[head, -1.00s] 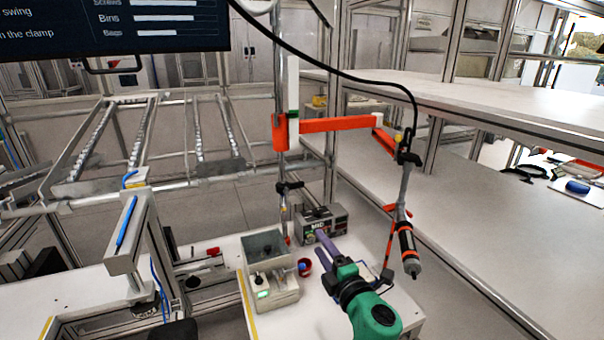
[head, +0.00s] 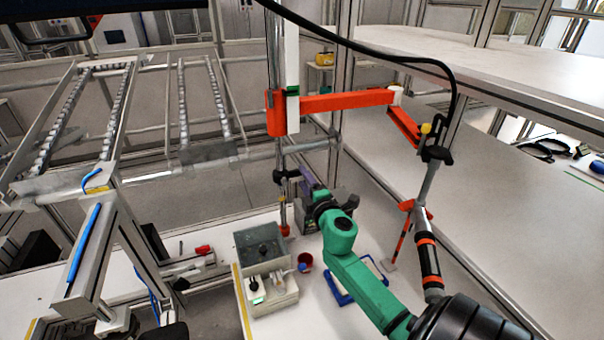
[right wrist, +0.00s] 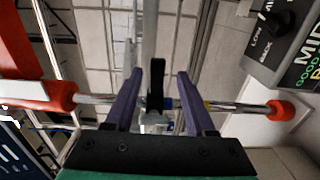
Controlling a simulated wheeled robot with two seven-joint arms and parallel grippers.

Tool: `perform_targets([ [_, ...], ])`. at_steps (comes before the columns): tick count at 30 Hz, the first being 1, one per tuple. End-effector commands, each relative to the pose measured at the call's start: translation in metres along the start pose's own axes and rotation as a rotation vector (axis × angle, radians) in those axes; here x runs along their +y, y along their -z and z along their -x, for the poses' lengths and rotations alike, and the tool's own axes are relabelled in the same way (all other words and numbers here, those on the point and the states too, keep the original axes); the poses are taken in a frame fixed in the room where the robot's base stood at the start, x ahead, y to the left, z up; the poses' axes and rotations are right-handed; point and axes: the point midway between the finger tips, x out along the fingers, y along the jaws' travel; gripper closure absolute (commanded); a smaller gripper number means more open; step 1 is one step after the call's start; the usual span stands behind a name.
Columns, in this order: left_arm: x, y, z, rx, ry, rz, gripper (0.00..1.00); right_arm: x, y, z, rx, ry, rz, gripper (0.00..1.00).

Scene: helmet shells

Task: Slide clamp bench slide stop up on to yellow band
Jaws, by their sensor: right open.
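The slide stop (head: 285,176) is a black clamp on the upright metal post beneath the orange arm. In the right wrist view the post runs sideways, and the black stop (right wrist: 156,84) shows between my right gripper's purple fingers (right wrist: 160,77). The fingers stand apart, with a gap on each side of the stop. In the head view my right gripper (head: 306,174) is beside the post at the stop's height, partly hidden by its own wrist. A small yellowish mark (right wrist: 207,104) shows on the post towards its red foot; I cannot tell if it is the band. My left gripper is not in view.
The orange arm (head: 345,102) juts right from the post, with a hanging screwdriver (head: 429,262) beyond. A grey box labelled MID (right wrist: 290,45) stands close to the post.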

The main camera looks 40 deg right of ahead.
Motion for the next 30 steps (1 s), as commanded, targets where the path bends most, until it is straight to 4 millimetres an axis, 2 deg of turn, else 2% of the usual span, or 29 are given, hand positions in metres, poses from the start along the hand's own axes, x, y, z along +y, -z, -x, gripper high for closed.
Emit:
perform_targets([
  [4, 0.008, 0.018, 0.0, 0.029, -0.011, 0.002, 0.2, 0.0, 0.001, -0.017, 0.001, 0.0, 0.001, 0.45],
  [11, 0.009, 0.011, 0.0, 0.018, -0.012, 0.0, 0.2, -0.001, 0.001, -0.019, 0.002, 0.001, 0.001, 0.45],
  [12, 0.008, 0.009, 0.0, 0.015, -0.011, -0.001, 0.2, -0.001, 0.001, -0.019, 0.002, 0.001, 0.001, 0.49],
  [16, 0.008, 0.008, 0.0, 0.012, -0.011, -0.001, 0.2, -0.001, 0.001, -0.019, 0.002, 0.001, 0.0, 0.99],
  [30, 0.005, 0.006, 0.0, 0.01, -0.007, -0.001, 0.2, -0.001, 0.001, -0.019, 0.002, 0.001, 0.0, 1.0],
])
